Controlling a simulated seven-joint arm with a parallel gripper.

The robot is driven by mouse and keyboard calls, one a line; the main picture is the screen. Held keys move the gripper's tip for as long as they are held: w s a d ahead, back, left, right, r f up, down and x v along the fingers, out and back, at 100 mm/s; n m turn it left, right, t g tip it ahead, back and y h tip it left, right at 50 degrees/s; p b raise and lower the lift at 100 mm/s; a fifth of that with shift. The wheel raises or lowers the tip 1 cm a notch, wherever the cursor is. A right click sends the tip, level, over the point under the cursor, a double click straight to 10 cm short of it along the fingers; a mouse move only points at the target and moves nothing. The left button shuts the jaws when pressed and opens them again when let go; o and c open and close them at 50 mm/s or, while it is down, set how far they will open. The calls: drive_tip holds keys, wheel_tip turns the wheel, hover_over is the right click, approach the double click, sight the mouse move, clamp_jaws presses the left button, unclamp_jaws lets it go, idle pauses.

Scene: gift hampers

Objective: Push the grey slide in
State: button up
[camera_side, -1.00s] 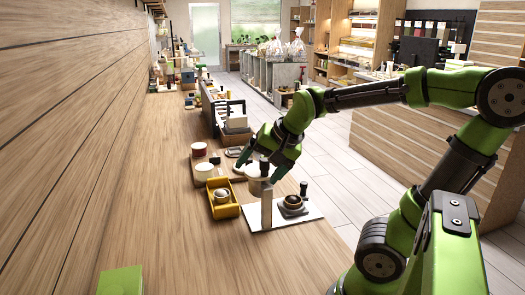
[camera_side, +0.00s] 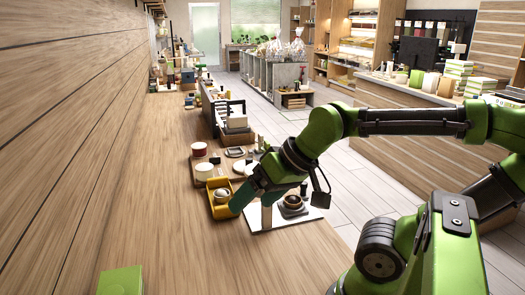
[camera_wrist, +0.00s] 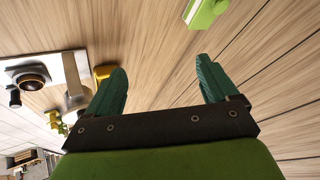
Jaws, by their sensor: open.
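A white base plate (camera_side: 290,218) lies on the wooden table, and it also shows at the left of the wrist view (camera_wrist: 25,64). On it stand a dark round cup-like part (camera_side: 292,203), also in the wrist view (camera_wrist: 28,78), and a pale grey upright strip (camera_side: 267,215), partly hidden by my gripper. This strip seems to be the grey slide, but I cannot tell how far in it sits. My gripper (camera_side: 237,207) is tilted down beside the plate, on its left. In the wrist view its green fingers (camera_wrist: 161,78) are apart with nothing between them.
A yellow tray (camera_side: 222,203) stands close to my gripper's left, holding a round item. White and red-brown round containers (camera_side: 200,160) stand behind it. A green box (camera_side: 120,281) lies at the front left. The table between is clear.

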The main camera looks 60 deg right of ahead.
drive_tip(key=shift+c, duration=0.5)
drive_tip(key=shift+w+d+r, duration=0.1)
drive_tip(key=shift+w+d, duration=0.05)
drive_tip(key=shift+c, duration=1.1)
drive_tip(key=w+d+m, duration=0.1)
drive_tip(key=d+m, duration=0.1)
drive_tip(key=w+d+r+m+g, duration=0.1)
drive_tip(key=w+d+m, duration=0.2)
drive_tip(key=d, duration=0.1)
drive_tip(key=shift+w+d+r+m+h, duration=0.3)
drive_tip(key=shift+w+d+r+m, duration=0.05)
drive_tip(key=shift+r+m, duration=0.05)
drive_tip(key=c, duration=0.3)
drive_tip(key=m+g+h, duration=0.1)
drive_tip(key=m+g, duration=0.5)
drive_tip(key=m, duration=1.4)
hover_over(304, 184)
wheel_tip(304, 184, down, 7)
drive_tip(key=f, duration=1.6)
drive_tip(key=shift+w+d+f, duration=0.1)
drive_tip(key=shift+w+d, duration=0.05)
drive_tip(key=shift+d, duration=0.2)
drive_tip(key=shift+c, duration=0.4)
